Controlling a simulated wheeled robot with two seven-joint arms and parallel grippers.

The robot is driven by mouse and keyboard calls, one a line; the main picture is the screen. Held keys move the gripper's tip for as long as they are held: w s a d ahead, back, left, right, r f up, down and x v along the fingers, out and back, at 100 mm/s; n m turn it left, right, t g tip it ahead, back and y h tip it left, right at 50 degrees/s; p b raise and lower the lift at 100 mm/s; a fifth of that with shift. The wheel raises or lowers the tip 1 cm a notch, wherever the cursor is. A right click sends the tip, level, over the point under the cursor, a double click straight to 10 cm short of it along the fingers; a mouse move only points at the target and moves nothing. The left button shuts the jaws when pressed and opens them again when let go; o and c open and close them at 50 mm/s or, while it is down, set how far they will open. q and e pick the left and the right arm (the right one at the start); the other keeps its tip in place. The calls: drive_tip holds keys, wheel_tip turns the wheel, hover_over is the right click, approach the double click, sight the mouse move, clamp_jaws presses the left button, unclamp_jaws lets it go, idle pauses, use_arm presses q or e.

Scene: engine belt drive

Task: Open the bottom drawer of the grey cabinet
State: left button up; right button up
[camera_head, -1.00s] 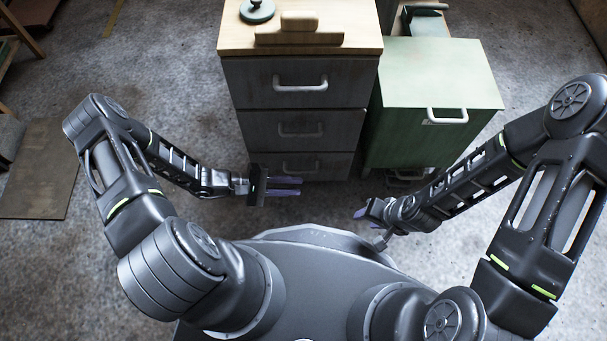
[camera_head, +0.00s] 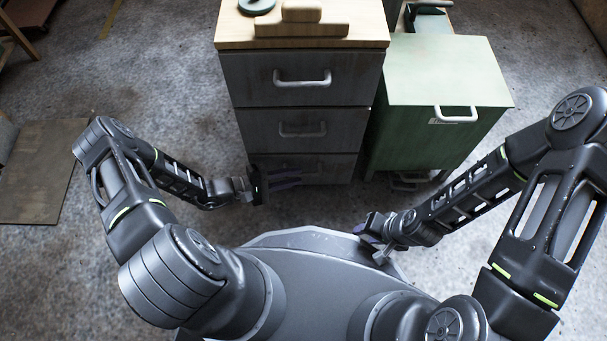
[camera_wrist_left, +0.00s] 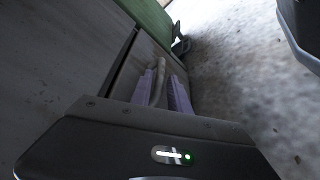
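The grey cabinet (camera_head: 240,80) stands ahead with three drawers, all closed.
A green cabinet (camera_head: 445,75) with a white handle stands just right of the grey one. Wooden blocks (camera_head: 300,28) and a round dark green object (camera_head: 257,6) lie on the grey cabinet's top.

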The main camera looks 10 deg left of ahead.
sight(298, 176)
use_arm(q)
drive_tip(key=shift+b+x, duration=0.4)
drive_tip(key=shift+x, duration=1.45)
clamp_jaws()
